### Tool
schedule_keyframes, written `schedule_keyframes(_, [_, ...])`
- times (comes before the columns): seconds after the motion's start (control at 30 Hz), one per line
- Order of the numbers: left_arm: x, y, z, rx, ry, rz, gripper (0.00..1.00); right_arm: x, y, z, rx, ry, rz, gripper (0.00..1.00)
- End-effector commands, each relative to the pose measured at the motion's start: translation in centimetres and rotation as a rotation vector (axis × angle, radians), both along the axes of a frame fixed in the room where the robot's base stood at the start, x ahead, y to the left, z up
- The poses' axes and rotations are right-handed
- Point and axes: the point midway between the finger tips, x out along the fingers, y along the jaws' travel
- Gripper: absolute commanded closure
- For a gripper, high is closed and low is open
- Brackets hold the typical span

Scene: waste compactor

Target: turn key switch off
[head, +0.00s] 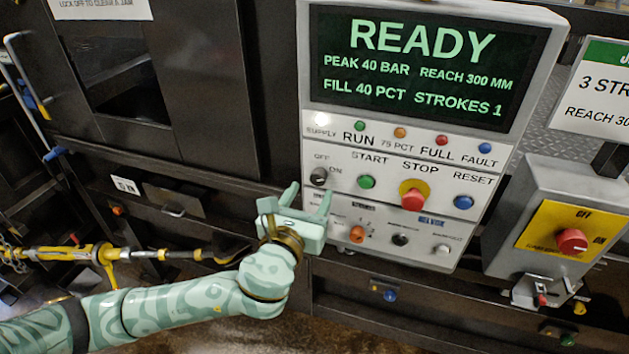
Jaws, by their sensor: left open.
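The key switch (319,176) is a small dark round knob on the grey control panel (310,70), between the OFF and ON labels. Its exact setting is too small to tell. My left gripper (310,190) is open and empty, just below and left of the switch, with its fingers pointing up towards it. A gap between fingers and knob cannot be judged for certain. My right gripper is not in view.
A green start button (366,182), red stop button (412,196) and blue reset button (463,202) sit right of the switch. The screen (415,65) reads READY. A yellow-plated red rotary switch (571,241) stands on a box at right. A yellow rod (107,255) lies left.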

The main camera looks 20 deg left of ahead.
Motion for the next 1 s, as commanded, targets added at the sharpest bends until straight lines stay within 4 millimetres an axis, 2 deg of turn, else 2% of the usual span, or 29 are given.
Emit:
schedule_keyframes(0.1, [2.0,-0.1,0.2,0.001,-0.002,0.001,0.48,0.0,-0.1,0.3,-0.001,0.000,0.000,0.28])
schedule_keyframes(0.2, [3.0,-0.1,0.1,0.000,-0.001,0.000,0.48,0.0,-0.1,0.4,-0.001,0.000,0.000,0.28])
schedule_keyframes(0.57, [3.6,-0.1,0.0,-0.001,0.000,0.000,0.48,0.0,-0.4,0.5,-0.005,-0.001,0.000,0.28])
schedule_keyframes(0.73, [3.6,-0.1,0.0,-0.001,0.000,0.000,0.92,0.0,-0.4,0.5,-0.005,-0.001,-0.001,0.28])
schedule_keyframes(1.0, [3.6,-0.1,0.0,-0.014,0.001,0.000,0.93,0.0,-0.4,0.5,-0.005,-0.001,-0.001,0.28])
